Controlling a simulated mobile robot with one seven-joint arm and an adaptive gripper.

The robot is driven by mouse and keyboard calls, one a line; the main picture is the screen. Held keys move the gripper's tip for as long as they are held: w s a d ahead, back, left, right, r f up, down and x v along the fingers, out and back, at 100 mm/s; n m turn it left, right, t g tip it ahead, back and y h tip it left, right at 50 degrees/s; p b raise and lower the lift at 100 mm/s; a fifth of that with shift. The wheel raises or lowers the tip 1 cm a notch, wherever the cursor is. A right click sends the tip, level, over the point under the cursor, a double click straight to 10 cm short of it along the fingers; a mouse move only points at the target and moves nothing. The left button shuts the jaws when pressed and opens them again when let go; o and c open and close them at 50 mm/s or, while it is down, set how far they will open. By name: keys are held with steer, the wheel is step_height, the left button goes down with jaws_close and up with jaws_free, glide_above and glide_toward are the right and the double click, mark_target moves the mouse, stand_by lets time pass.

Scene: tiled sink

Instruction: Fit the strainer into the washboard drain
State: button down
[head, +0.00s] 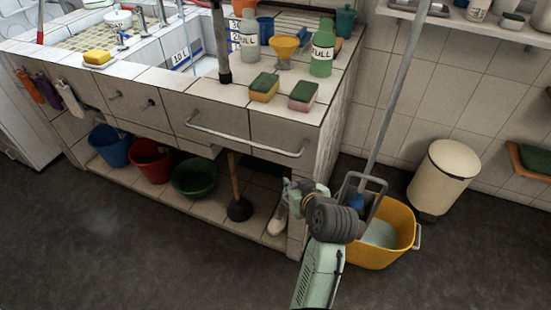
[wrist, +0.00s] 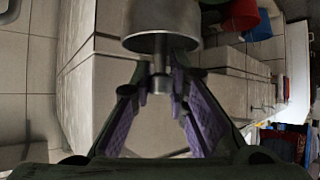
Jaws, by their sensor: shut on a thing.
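In the wrist view a round grey metal piece with a short stem, apparently the strainer (wrist: 160,30), sits at the tips of my gripper (wrist: 160,88). The purple-padded fingers are shut on its stem. In the head view my gripper (head: 296,192) is low in front of the right end of the tiled counter, below the counter top; the strainer cannot be made out there. The tiled sink (head: 150,52) is up and to the left, well apart from my gripper. I cannot make out the washboard drain in either view.
A towel rail (head: 245,143) runs along the counter front near my gripper. Sponges (head: 264,87), bottles (head: 322,50) and a yellow funnel (head: 284,47) stand on the counter's right. A yellow mop bucket (head: 398,250) is beside my arm. A plunger (head: 239,208) stands under the counter.

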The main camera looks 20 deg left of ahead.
steer(key=w+d+f+m+h, duration=0.2)
steer(key=d+f, duration=0.2)
steer(key=f, duration=0.6)
steer(key=w+d+f+m+t+h, duration=0.1)
steer(key=d+f, duration=0.4)
steer(key=f, duration=0.6)
steer(key=w+d+f+m+t+h, duration=0.1)
steer(key=w+d+f+m+h, duration=0.2)
steer(key=f, duration=0.8)
steer(key=shift+w+d+f+m+h, duration=0.15)
steer(key=shift+d+m+h, duration=0.25)
steer(key=shift+d+m, duration=0.4)
steer(key=shift+a, duration=0.15)
